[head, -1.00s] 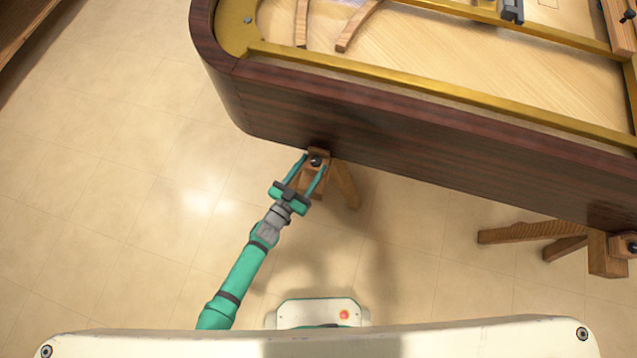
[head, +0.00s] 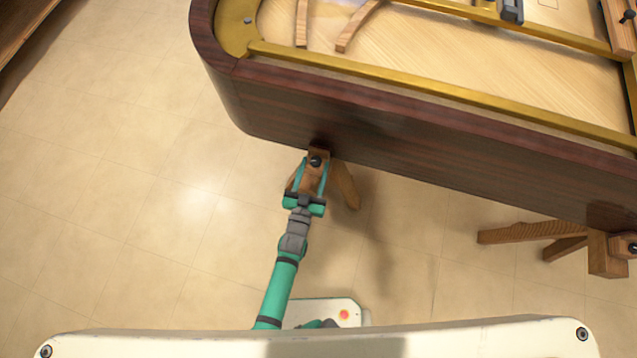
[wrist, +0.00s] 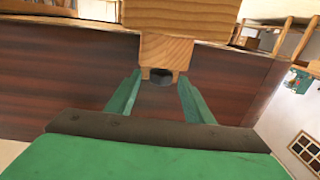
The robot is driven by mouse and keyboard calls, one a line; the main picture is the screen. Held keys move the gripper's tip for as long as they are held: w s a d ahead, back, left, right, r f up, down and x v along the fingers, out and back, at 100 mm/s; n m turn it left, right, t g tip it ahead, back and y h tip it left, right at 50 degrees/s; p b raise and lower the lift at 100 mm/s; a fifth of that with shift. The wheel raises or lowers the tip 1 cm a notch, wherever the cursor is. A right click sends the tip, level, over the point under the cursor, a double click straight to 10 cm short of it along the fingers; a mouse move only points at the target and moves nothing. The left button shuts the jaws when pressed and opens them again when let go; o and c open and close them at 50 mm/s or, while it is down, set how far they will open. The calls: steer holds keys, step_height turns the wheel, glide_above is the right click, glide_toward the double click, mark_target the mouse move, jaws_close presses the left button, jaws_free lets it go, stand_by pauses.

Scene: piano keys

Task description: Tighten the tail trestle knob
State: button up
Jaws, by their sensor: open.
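The tail trestle (head: 346,185) stands under the rounded end of the piano case. Its dark knob (head: 315,161) sits on the wooden block at the case's side. My gripper (head: 314,168) is open, with one teal finger on each side of the trestle block, its tips near the knob. In the wrist view the knob (wrist: 160,76) shows dark below a wooden block (wrist: 166,50), between and a little beyond the open fingertips (wrist: 159,80). I cannot tell whether either finger touches the knob or block.
The dark wood piano case (head: 400,135) with a gold inner rim (head: 440,92) fills the upper right. A second trestle (head: 608,257) with a dark knob (head: 633,247) stands at the right edge. The tiled floor (head: 120,200) at left is clear.

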steer(key=shift+d+n+t+y, duration=0.15)
steer(key=shift+n+y, duration=0.35)
steer(key=shift+y, duration=0.3)
steer(key=shift+d+n+t+y, duration=0.15)
steer(key=shift+n+y, duration=0.35)
steer(key=shift+y, duration=0.3)
steer(key=shift+a+n+y, duration=0.15)
steer(key=shift+n+y, duration=0.25)
steer(key=shift+y, duration=0.2)
steer(key=shift+s+d+n+y, duration=0.1)
steer(key=shift+d+n+y, duration=0.15)
steer(key=shift+n+y, duration=0.55)
steer(key=s, duration=1.1)
steer(key=s+r+m+g+h, duration=0.1)
steer(key=s+r, duration=1.2)
steer(key=s, duration=0.2)
steer(key=shift+a+g, duration=0.15)
steer(key=shift+g, duration=0.25)
steer(key=shift+w, duration=0.1)
